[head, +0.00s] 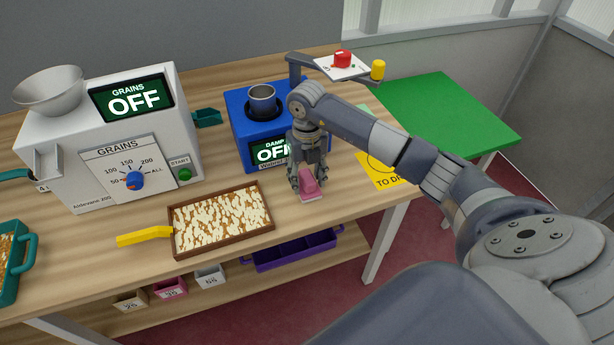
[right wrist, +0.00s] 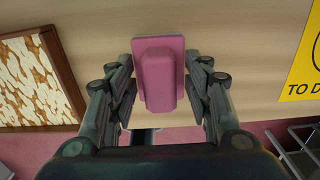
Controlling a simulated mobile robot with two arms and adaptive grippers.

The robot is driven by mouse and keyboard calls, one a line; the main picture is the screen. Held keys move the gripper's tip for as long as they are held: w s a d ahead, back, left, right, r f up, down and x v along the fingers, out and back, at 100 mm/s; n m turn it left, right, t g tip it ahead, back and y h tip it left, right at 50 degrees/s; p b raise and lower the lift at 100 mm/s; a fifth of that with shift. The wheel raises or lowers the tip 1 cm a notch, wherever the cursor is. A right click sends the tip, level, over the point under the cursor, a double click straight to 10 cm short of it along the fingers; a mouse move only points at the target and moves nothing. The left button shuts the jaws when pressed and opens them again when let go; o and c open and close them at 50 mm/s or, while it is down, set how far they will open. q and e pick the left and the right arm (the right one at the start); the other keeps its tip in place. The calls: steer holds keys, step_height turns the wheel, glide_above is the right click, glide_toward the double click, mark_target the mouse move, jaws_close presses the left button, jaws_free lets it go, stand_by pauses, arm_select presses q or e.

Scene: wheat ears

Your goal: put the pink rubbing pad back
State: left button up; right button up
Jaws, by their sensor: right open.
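The pink rubbing pad (head: 310,186) lies on the wooden table near its front edge, in front of the blue damp meter (head: 237,125). My right gripper (head: 309,184) is right above the pad, pointing down. In the right wrist view the pad (right wrist: 160,80) shows its raised grip between the two open fingers (right wrist: 160,92), with a gap on each side. My left gripper is not in view.
A yellow "TO D..." sheet (head: 385,180) lies to the right. A white grain counter (head: 70,160) stands at the back left. A purple bin (head: 295,250) sits below on the lower shelf.

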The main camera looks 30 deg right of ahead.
mark_target(307, 175)
steer(key=shift+r, duration=0.15)
step_height(307, 175, up, 12)
steer(key=b, duration=0.3)
stand_by(0.5)
